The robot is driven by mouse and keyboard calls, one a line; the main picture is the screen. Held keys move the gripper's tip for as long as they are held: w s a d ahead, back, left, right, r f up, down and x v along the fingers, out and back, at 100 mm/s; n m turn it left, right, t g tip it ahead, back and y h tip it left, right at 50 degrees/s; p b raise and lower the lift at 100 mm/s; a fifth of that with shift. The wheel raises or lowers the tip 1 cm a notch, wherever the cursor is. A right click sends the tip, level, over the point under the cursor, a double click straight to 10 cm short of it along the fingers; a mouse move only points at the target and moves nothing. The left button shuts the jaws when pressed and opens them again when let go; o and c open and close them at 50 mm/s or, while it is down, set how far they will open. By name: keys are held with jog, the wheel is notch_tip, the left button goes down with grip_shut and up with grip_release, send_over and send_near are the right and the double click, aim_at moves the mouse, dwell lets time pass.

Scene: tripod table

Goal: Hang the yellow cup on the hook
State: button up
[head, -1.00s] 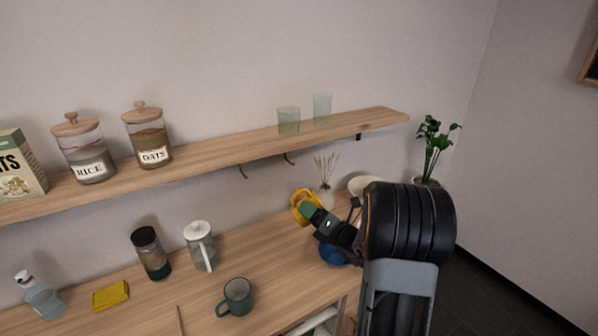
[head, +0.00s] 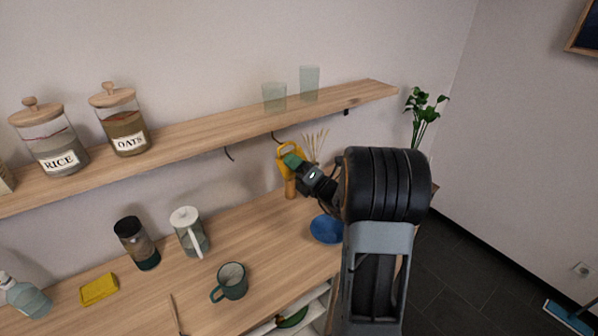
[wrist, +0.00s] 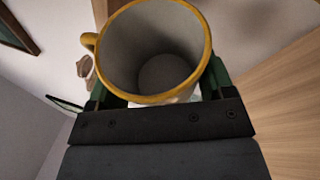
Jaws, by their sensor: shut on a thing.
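The yellow cup (head: 283,149) is held up just below the shelf's front edge, beside the right one of two dark hooks (head: 275,137). The other hook (head: 229,154) is farther left and bare. My gripper (head: 293,160), with green fingers, is shut on the cup. In the wrist view the cup (wrist: 155,97) sits between the fingers, its pale inside facing the camera and its handle (wrist: 90,42) to the left. I cannot tell whether the cup touches the right hook.
The wooden shelf (head: 190,135) bears jars and two glasses (head: 310,83). Dried stems (head: 318,142) stand behind the cup. Below are a blue bowl (head: 326,230), a dark green mug (head: 232,281), a white-lidded pitcher (head: 188,229) and a dark-lidded jar (head: 137,243). Counter space left of the bowl is clear.

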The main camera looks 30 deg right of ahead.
jog(key=w+f+b, duration=0.1)
jog(key=w, duration=0.6)
jog(key=shift+a+f+b, duration=0.25)
jog(key=shift+a+b, duration=0.1)
jog(key=shift+a, duration=0.05)
dwell(0.4)
jog(key=shift+w, duration=0.1)
dwell(0.6)
jog(key=o, duration=1.1)
jog(key=shift+f, duration=0.1)
jog(key=shift+c, duration=0.2)
jog(key=b+v, duration=0.2)
jog(key=v, duration=1.1)
jog(key=shift+s+b, duration=0.35)
